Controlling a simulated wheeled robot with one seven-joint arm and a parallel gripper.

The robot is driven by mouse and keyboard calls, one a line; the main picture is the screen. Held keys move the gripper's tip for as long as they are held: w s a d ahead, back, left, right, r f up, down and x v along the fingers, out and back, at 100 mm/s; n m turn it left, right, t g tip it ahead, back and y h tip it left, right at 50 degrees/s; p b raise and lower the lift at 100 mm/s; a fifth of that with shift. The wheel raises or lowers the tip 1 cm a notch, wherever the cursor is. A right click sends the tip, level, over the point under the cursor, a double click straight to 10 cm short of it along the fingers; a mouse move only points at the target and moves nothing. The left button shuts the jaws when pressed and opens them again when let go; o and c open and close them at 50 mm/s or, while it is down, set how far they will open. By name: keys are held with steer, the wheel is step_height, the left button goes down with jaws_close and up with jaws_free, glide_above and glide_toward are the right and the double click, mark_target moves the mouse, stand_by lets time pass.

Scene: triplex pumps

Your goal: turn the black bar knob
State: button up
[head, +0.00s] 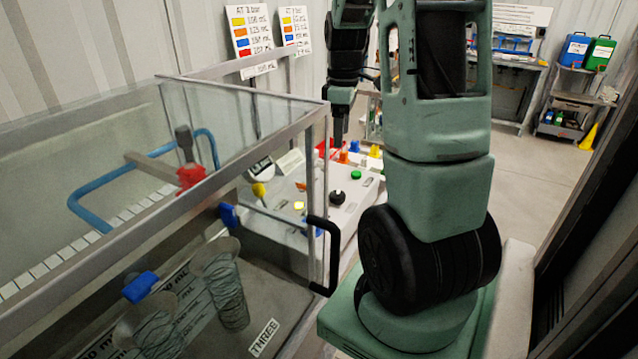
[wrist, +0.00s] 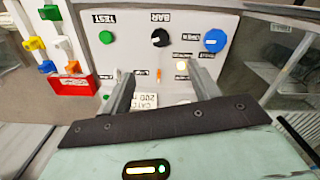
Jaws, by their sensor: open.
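The black bar knob (head: 338,197) stands on the sloping light panel in the middle of the head view. In the wrist view, which is upside down, the knob (wrist: 160,38) sits under the label BAR (wrist: 160,17). My gripper (wrist: 160,70) is open, its two grey fingers spread, with nothing between them. The knob lies beyond the fingertips, roughly midway between them, and looks apart from them. In the head view my gripper (head: 338,138) points down above the panel, behind my arm.
A green button (head: 356,174) and a blue knob (wrist: 214,40) flank the black knob. Coloured valve handles and a red block (wrist: 72,84) are off to one side. A glass-walled tank with a black handle (head: 333,255) stands close on the left.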

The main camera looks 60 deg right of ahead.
steer(key=p, duration=0.2)
glide_toward(338, 194)
step_height(338, 194, down, 9)
steer(key=shift+r, duration=0.15)
steer(key=c, duration=1)
